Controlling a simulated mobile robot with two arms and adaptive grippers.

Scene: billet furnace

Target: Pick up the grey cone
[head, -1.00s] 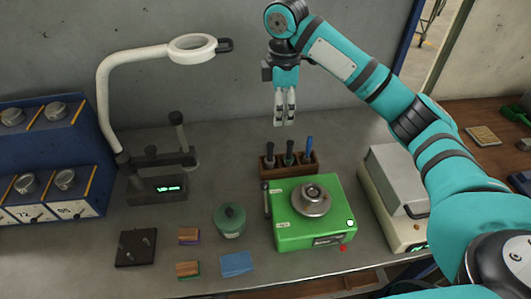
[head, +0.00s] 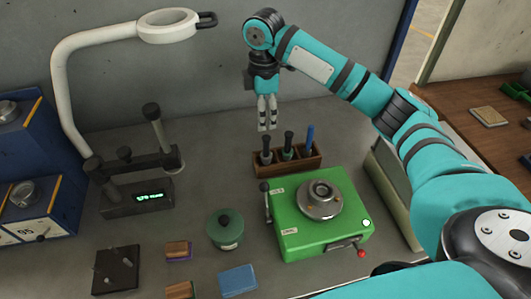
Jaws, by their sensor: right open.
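No thing stands out surely as the grey cone. Several small grey pointed pieces (head: 113,279) stick up from a dark square plate (head: 129,257) at the lower left; they are too small to tell whether they are cones. My right gripper (head: 267,130) hangs pointing down, open and empty, over the back of the bench. In the picture it is just above a wooden holder (head: 290,165) with upright tools. It is well up and right of the dark plate. My left gripper is out of view.
A green device (head: 347,212) with a round metal top stands front of the holder. A green lidded pot (head: 226,229), a blue pad (head: 238,280) and small wooden-topped blocks (head: 177,249) lie left of it. A white lamp arm (head: 62,90) rises at left, beside blue cabinets (head: 50,170).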

